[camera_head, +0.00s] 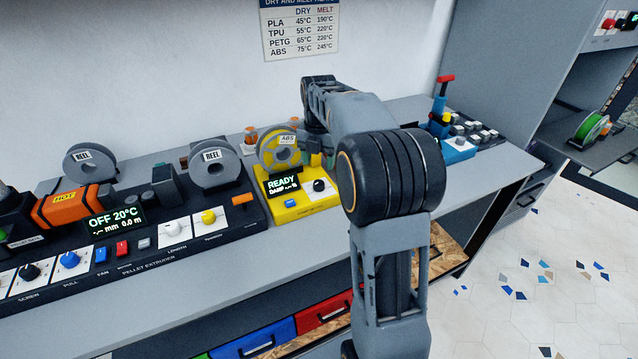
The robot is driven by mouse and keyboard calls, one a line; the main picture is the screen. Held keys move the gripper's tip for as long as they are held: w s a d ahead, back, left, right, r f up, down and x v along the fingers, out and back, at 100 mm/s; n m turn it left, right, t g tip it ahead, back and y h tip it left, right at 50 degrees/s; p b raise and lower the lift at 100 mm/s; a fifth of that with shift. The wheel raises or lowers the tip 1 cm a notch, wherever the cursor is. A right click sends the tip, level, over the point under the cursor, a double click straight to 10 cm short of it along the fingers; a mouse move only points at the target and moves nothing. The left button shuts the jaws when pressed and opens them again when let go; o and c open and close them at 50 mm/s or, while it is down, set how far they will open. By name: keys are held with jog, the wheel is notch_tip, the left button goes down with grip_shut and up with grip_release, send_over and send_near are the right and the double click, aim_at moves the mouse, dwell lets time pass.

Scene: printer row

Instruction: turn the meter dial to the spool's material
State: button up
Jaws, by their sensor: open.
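The yellow meter (300,206) stands on the bench, its screen reading "READY" and "DAMP --%". Its dial (319,185) is a black knob on a white plate at the right of the screen; the setting it points to is too small to read. A blue button (291,203) sits below the screen. The spool (268,150) stands upright at the back of the meter, grey-rimmed with yellow filament and a label reading "ABS". My gripper (317,145) is open, above and behind the dial and right of the spool, apart from the dial in the picture; its fingertips are mostly hidden.
A wall chart (300,30) lists PLA, TPU, PETG and ABS temperatures. The black pellet extruder (150,248) with knobs and two reels is on the left. A blue device (457,150) with grey buttons is on the right. The bench front is clear.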

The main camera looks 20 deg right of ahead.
aim_at(319, 182)
notch_tip(319, 182, down, 8)
jog(key=shift+r+b, duration=0.2)
jog(key=shift+b, duration=0.15)
jog(key=c, duration=0.9)
jog(key=shift+c, duration=0.2)
